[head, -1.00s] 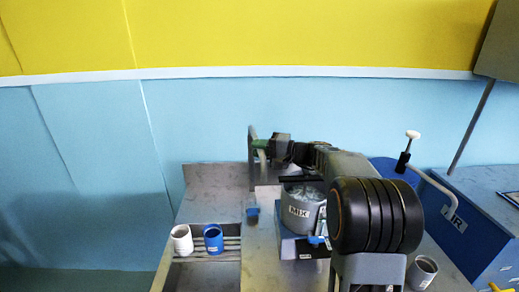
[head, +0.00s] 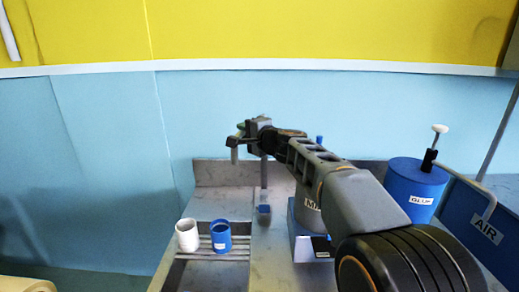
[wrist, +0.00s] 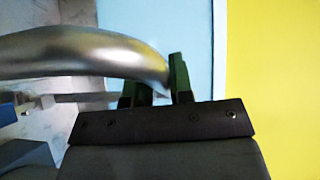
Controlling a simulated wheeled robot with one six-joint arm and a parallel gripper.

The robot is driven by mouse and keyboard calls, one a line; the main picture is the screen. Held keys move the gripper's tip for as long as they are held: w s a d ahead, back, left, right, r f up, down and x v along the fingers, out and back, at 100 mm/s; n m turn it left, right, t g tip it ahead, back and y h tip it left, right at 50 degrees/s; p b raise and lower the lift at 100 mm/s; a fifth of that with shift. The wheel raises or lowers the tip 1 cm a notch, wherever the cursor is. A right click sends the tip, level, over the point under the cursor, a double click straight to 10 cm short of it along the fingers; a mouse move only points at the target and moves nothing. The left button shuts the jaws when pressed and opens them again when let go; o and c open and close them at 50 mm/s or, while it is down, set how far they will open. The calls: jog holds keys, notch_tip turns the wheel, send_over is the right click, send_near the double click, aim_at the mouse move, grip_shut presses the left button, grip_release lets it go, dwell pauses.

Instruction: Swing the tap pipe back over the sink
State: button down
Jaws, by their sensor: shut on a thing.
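The tap pipe is a bright silver bent tube in the wrist view (wrist: 75,55). Its end lies between the green fingers of my gripper (wrist: 163,85), which is shut on it. In the head view, the pipe's downturned end (head: 234,155) shows just under my gripper (head: 240,135), left of the upright tap post (head: 264,175). A small blue part (head: 264,209) is at the post's foot. The sink (head: 203,276) is the recess at the front left, partly covered by a slatted rack. My gripper and arm hide most of the pipe in the head view.
A white cup (head: 187,236) and a blue cup (head: 221,237) stand on the slatted rack. A MIX pot (head: 307,215) on a blue base (head: 309,246) is partly behind my arm. A blue GLUE container (head: 414,190) and AIR box (head: 486,229) are at right.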

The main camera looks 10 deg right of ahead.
jog(key=w+a+m+t+h, duration=0.1)
jog(key=w+a+m+h, duration=0.1)
jog(key=w+a+m+t+h, duration=0.1)
jog(key=a+h, duration=0.1)
jog(key=h, duration=0.1)
jog(key=shift+w+a+r+m+b, duration=0.1)
jog(key=shift+w+a+m+b, duration=0.2)
jog(key=shift+w+m+b, duration=0.1)
jog(key=shift+h, duration=0.3)
jog(key=c, duration=1)
grip_release()
jog(key=shift+w+a, duration=0.1)
jog(key=shift+w, duration=0.05)
jog(key=shift+c, duration=0.2)
jog(key=shift+s+d+r, duration=0.1)
jog(key=shift+s+d, duration=0.35)
jog(key=shift+s, duration=1.8)
jog(key=shift+s+d+r, duration=0.15)
jog(key=shift+s+d, duration=0.25)
jog(key=shift+s, duration=1.9)
jog(key=shift+s+d+r, duration=0.1)
jog(key=shift+s+d, duration=0.35)
jog(key=shift+s, duration=1.8)
